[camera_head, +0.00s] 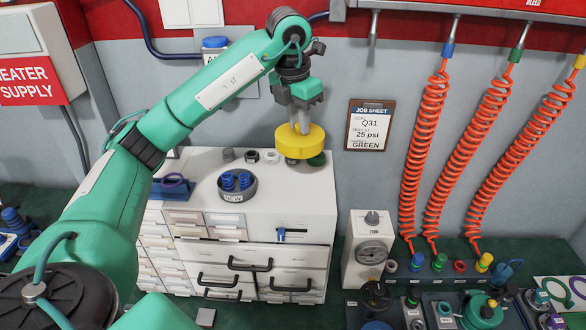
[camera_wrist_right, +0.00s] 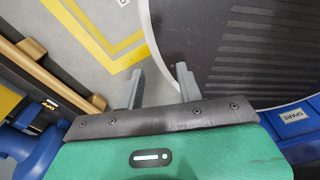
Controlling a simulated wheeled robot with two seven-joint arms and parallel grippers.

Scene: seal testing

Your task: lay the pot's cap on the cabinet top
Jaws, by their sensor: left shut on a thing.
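My left gripper (camera_head: 300,126) is shut on a round yellow cap (camera_head: 301,146), gripping it from above. The cap hangs level over the back right part of the white cabinet's top (camera_head: 285,190). It partly hides a dark green round piece (camera_head: 317,159) on that top. I cannot tell whether the cap touches the surface. My right gripper (camera_wrist_right: 158,74) is open, its two fingers apart with nothing between them. The pot itself is not clearly identifiable.
A bowl marked NEW (camera_head: 237,194) with blue pieces stands on the cabinet top. Small rings (camera_head: 271,157) lie along its back edge. Orange coiled hoses (camera_head: 420,150) hang at right.

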